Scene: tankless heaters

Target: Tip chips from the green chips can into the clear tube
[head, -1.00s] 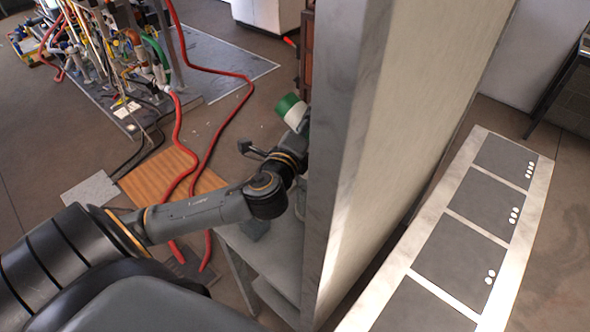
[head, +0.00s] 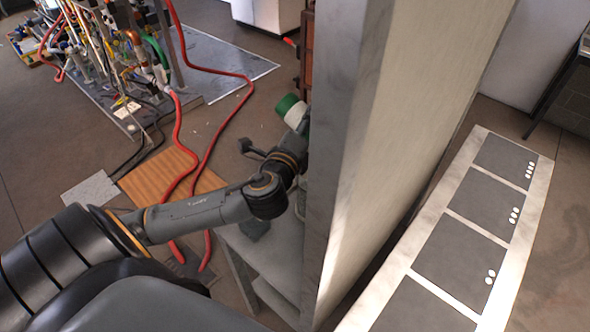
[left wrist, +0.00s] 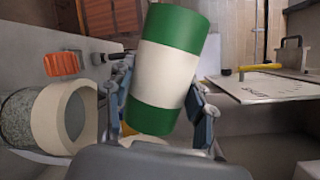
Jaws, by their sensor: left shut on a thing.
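The green chips can (head: 289,109), green at its ends with a wide cream band, is partly hidden by the wall in the head view. In the left wrist view the can (left wrist: 167,62) stands slightly tilted between the fingers of my left gripper (left wrist: 160,112), which is shut on it. A wide cream ring (left wrist: 65,118) with a speckled grey cylinder (left wrist: 18,118) behind it lies at the left of that view, apart from the can. I cannot tell whether this is the clear tube. No chips show. My right gripper is out of view.
A tall pale wall panel (head: 395,130) stands just right of my left arm. A grey bench (head: 268,262) lies below it. The left wrist view shows an orange block (left wrist: 62,64), a white board (left wrist: 265,88) and a yellow-handled tool (left wrist: 260,67). Red hoses (head: 178,150) cross the floor.

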